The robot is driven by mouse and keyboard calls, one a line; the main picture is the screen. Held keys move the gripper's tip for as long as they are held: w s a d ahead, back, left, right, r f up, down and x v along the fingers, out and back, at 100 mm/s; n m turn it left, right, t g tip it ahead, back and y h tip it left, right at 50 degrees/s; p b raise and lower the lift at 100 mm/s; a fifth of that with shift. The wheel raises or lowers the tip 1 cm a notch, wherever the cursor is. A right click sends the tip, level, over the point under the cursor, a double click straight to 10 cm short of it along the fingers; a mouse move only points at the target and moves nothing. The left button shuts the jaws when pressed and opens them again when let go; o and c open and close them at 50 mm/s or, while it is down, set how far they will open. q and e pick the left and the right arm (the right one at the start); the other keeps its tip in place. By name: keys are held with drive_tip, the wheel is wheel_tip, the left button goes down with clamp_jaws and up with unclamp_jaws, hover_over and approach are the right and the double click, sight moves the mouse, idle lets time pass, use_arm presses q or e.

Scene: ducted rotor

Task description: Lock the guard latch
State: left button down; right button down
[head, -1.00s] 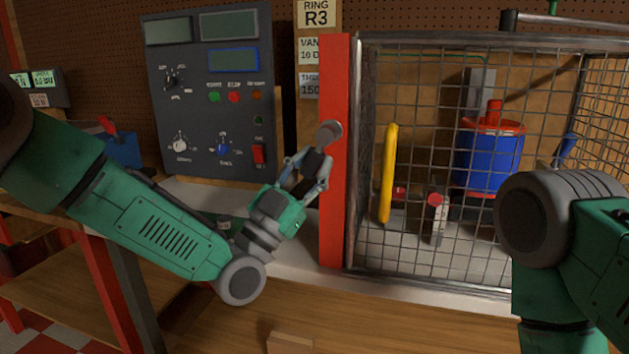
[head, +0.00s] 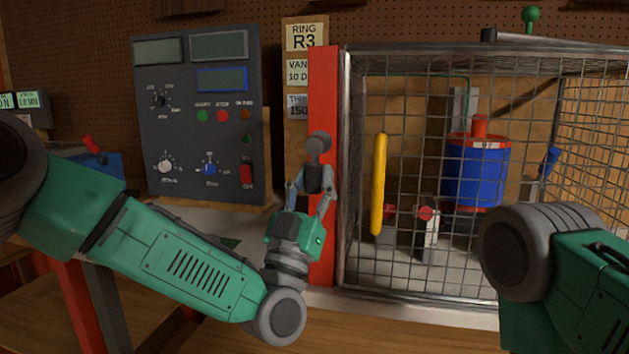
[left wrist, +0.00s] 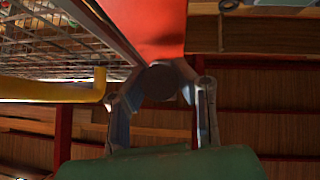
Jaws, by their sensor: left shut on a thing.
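The guard is a wire-mesh cage (head: 450,270) with a yellow bar handle (head: 379,185) on its front. A red post (head: 322,90) stands at its left edge. The guard latch (head: 319,143) shows as a grey round knob with a short dark lever hanging below it, in front of the post. My left gripper (head: 315,178) reaches up from below and is shut on the latch lever. In the left wrist view, a dark grey disc (left wrist: 160,82) sits between its fingers against the red post. The fingers partly hide the lever. My right gripper is out of view.
A grey control panel (head: 200,110) with knobs and displays stands left of the post. Inside the cage are a blue drum with a red rim (head: 475,178) and a small red-topped block (head: 426,235). My right forearm fills the lower right, before the cage.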

use_arm(q)
drive_tip(key=shift+s+d+f, duration=0.15)
drive_tip(key=shift+d+f, duration=0.1)
drive_tip(key=shift+f, duration=0.2)
drive_tip(key=c, duration=1.5)
unclamp_jaws()
drive_tip(key=shift+o, duration=1)
drive_tip(key=shift+r, duration=0.25)
drive_tip(key=v, duration=1.2)
drive_tip(key=shift+f, duration=0.2)
